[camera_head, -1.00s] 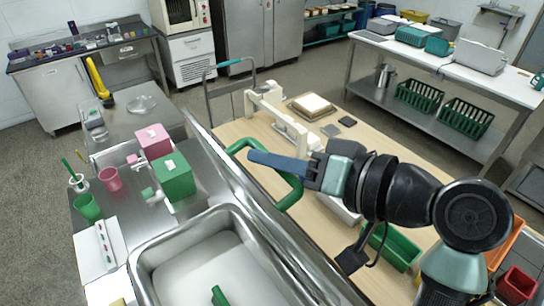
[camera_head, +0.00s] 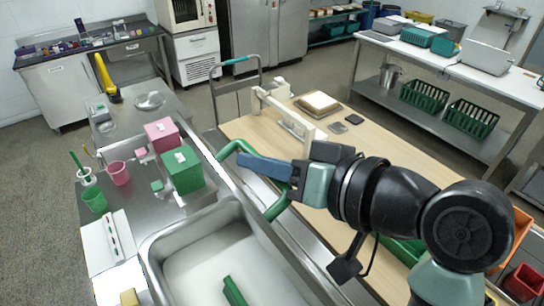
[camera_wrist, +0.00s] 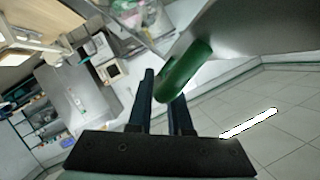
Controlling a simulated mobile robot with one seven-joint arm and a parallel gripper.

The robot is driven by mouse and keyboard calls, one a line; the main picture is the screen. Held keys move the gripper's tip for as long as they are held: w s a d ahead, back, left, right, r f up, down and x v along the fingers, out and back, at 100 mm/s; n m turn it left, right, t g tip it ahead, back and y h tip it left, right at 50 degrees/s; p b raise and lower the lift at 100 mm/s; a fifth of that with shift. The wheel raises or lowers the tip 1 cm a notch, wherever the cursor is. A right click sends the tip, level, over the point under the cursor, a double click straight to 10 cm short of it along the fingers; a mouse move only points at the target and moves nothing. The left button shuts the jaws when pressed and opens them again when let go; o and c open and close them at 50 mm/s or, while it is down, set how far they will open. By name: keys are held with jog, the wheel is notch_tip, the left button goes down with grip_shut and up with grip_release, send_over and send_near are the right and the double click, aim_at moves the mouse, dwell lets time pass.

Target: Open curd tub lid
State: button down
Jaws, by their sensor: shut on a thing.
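The curd tub (camera_head: 165,236) is a steel basin at the lower middle of the head view, with a green object (camera_head: 233,291) in it. A steel panel (camera_head: 238,186), which looks like its lid, stands raised along the tub's right side, seen nearly edge-on. A green curved handle (camera_head: 273,210) is on the panel's right side. My gripper (camera_head: 250,163) has its blue fingers shut on this handle, which partly hides behind them. In the wrist view, the green handle (camera_wrist: 183,70) lies between the fingers, with grey metal (camera_wrist: 245,28) beyond it.
Pink (camera_head: 161,134) and green (camera_head: 183,171) boxes and cups stand on the steel counter left of the panel. A wooden table (camera_head: 375,150) is to the right, with a white frame (camera_head: 285,112) and a scale (camera_head: 318,102). Open floor lies beyond.

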jog(key=shift+d, duration=0.1)
jog(key=c, duration=1.3)
grip_release()
jog(key=shift+w+d, duration=0.15)
jog(key=o, duration=0.5)
jog(key=shift+c, duration=0.2)
jog(key=shift+r, duration=0.1)
jog(key=b+v, duration=0.3)
jog(key=v, duration=1)
